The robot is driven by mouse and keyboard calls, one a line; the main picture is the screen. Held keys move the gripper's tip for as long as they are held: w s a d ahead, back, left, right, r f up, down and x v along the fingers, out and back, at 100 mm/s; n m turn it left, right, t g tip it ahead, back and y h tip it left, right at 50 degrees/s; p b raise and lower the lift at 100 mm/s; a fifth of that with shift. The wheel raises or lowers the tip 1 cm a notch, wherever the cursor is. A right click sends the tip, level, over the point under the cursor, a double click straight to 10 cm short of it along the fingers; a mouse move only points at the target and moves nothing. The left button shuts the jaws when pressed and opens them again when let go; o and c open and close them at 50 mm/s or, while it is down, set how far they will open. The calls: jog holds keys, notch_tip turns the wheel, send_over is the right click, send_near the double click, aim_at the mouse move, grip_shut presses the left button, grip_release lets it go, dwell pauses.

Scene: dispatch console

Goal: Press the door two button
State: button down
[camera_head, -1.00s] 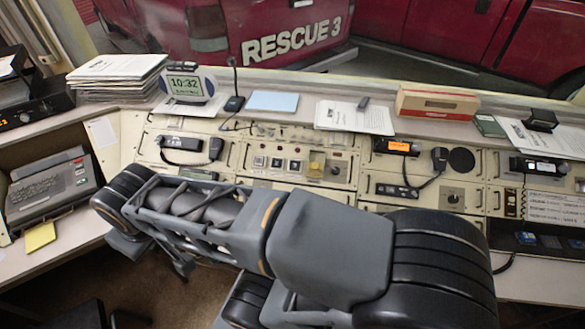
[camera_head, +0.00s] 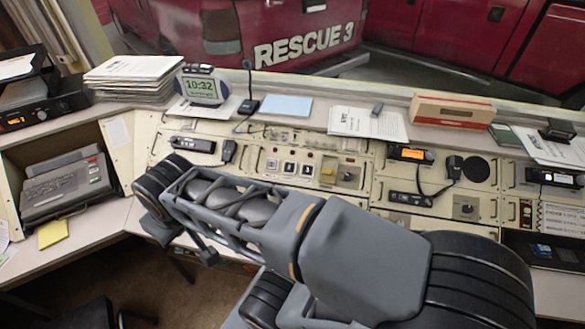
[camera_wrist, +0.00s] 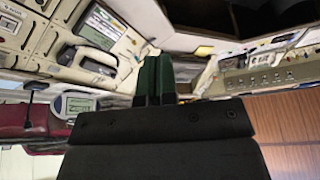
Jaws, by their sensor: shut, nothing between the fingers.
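The sloping cream console (camera_head: 262,185) carries a row of small square buttons (camera_head: 289,167) in its middle panel. Their labels are too small to read, so I cannot tell which one is door two. A yellow piece (camera_head: 328,175) and a black knob sit just right of the row. My gripper (camera_wrist: 153,80) shows in the wrist view as two dark green fingers, shut together with nothing between them. It is apart from any button that I can make out. In the head view my arm crosses in front of the console, and the fingers cannot be made out there.
A radio handset (camera_head: 228,151) lies left of the buttons, and another (camera_head: 453,167) to the right. A clock (camera_head: 203,88), a microphone (camera_head: 248,105), papers (camera_head: 366,124) and a red-and-cream box (camera_head: 451,110) stand on the shelf behind. A grey machine (camera_head: 66,188) fills the left alcove.

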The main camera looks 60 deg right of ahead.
aim_at(289, 167)
jog(key=d+f+n+g+h+p, duration=0.1)
jog(key=d+f+n+g+h, duration=0.2)
jog(key=d+n, duration=0.8)
jog(key=d+f+n+g+h+p, duration=0.1)
jog(key=d+f+n+g+h, duration=0.2)
jog(key=d+n, duration=0.9)
jog(key=d+f+n+g+h+p, duration=0.1)
jog(key=d+f+n+g+h, duration=0.2)
jog(key=d, duration=1.4)
notch_tip(289, 167, down, 6)
jog(key=n+h, duration=0.3)
jog(key=n, duration=0.6)
jog(key=shift+s+f+g+h, duration=0.15)
jog(key=shift+g+h, duration=0.25)
jog(key=shift+d+f, duration=0.1)
jog(key=shift+f, duration=0.05)
jog(key=d+f+b, duration=0.1)
jog(key=b, duration=0.1)
jog(key=d+f+b, duration=0.1)
jog(key=f+b, duration=0.1)
jog(key=w+d+f+b, duration=0.1)
jog(key=f+b, duration=0.1)
jog(key=shift+d+f, duration=0.1)
jog(key=shift+f, duration=0.15)
jog(key=shift+w+d+f+b, duration=0.2)
jog(key=shift+d+f+b, duration=0.15)
jog(key=shift+d+f, duration=0.35)
